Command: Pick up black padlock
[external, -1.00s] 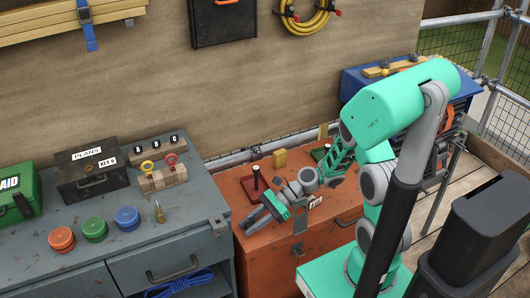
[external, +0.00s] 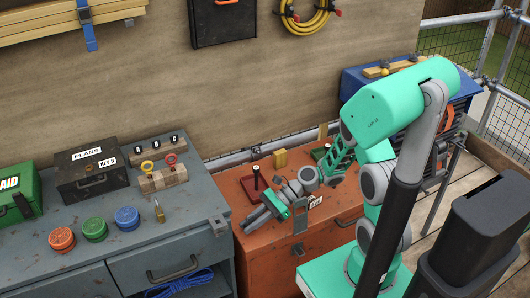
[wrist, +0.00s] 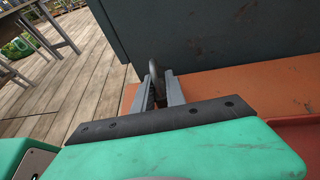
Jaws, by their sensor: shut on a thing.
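My gripper (external: 250,222) is low over the left part of the orange chest top (external: 330,215), beside the grey bench. In the wrist view its two fingers (wrist: 156,92) are closed around a dark thing with a rounded grey loop, which looks like the black padlock (wrist: 153,72). The loop sticks up between the fingers, and the body is mostly hidden. In the external view the padlock cannot be made out between the fingers. A brass padlock (external: 159,212) stands apart on the grey bench.
The grey bench (external: 185,230) rises close to the gripper's left. It holds red, green and blue round tins (external: 94,229), a dark plans box (external: 90,175) and a wooden key block (external: 162,178). A dark red tray (external: 252,190) lies behind the gripper.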

